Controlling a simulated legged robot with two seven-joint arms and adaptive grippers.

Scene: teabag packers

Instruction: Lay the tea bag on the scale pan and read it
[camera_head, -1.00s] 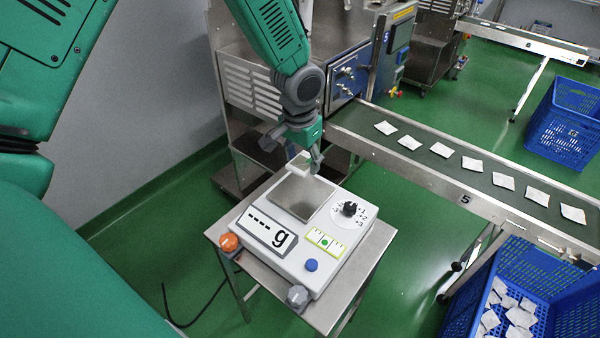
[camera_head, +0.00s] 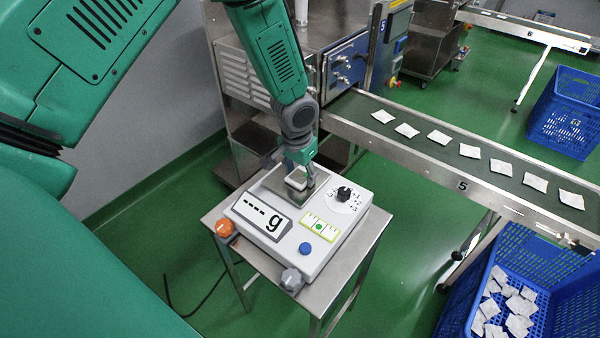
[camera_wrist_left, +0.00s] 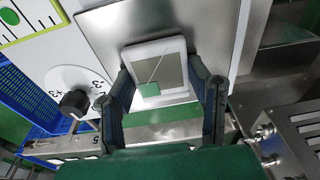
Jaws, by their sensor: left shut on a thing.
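The tea bag (camera_head: 296,181) is a small square with a white border. In the left wrist view, the tea bag (camera_wrist_left: 172,68) shows a grey-beige middle and a green tag at one corner. My left gripper (camera_head: 299,178) is shut on its two sides and holds it flat over the metal scale pan (camera_head: 291,200). I cannot tell whether the bag touches the pan (camera_wrist_left: 104,32). The white scale (camera_head: 264,250) stands on a small steel table, and its display (camera_head: 260,216) reads dashes and "g". My right gripper is not in view.
The scale carries a black dial (camera_head: 344,193), a green bubble level (camera_head: 320,226), a blue button (camera_head: 305,249) and orange and grey knobs. A conveyor (camera_head: 425,155) with several tea bags runs at the right. A blue crate (camera_head: 562,290) holds more bags.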

